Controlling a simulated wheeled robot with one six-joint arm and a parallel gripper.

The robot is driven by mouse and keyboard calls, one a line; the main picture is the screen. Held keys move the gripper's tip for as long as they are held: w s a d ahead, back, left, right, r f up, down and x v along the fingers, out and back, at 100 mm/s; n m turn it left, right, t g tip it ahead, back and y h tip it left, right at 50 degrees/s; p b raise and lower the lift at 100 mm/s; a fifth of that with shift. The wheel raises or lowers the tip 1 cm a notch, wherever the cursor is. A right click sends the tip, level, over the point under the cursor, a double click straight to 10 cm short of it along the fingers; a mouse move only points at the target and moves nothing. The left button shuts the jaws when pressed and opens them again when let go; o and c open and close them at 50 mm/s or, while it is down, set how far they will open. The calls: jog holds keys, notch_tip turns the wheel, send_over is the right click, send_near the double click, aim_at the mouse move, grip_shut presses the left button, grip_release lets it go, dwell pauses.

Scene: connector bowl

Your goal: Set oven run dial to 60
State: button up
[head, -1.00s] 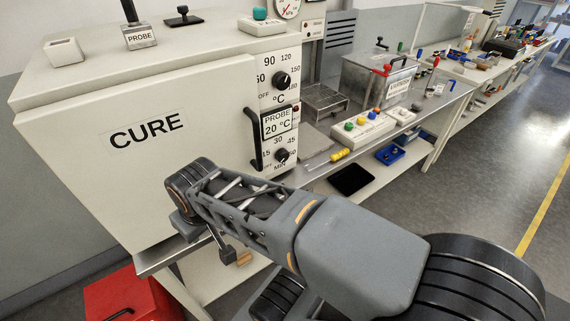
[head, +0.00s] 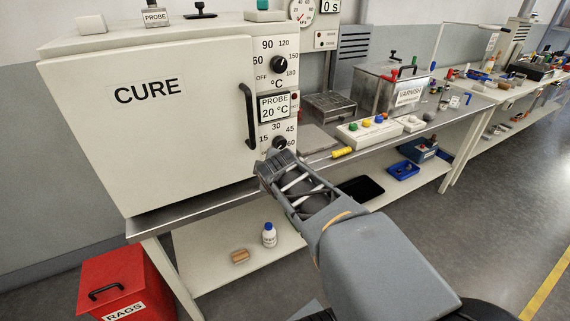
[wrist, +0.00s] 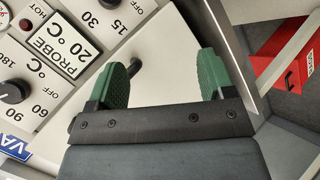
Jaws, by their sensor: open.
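The white oven (head: 190,130) is marked CURE and has a control panel on the right of its door. The run dial (head: 279,143) is the lower black knob, ringed by 15, 30, 45 and 60; I cannot read its setting. The run dial also shows, cut off, at the top edge of the wrist view (wrist: 109,3). My gripper (wrist: 163,78) is open and empty, its green fingers apart in front of the oven. In the head view its end is just below the run dial, fingers hidden by the arm.
A black door handle (head: 249,116) stands out left of the panel, and shows between my fingers in the wrist view. The upper temperature dial (head: 278,64) sits above the PROBE display (head: 273,107). A yellow-handled tool (head: 341,153) lies on the bench to the right.

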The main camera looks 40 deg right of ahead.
jog(key=w+d+f+n+t+h+b, duration=0.2)
jog(key=w+d+f+n+t+b, duration=0.15)
jog(key=d+n+b, duration=0.35)
jog(key=n+t+y+b, duration=0.45)
jog(key=n+b, duration=0.35)
jog(key=n, duration=1.2)
send_near(282, 146)
jog(key=shift+h, duration=0.25)
jog(key=w, duration=0.6)
jog(key=w+d, duration=0.1)
jog(key=w, duration=0.2)
jog(key=shift+w+d+b, duration=0.1)
jog(key=shift+w+b, duration=0.2)
jog(key=shift+w, duration=0.05)
jog(key=shift+c, duration=0.3)
jog(key=c, duration=0.8)
jog(key=shift+c, duration=0.3)
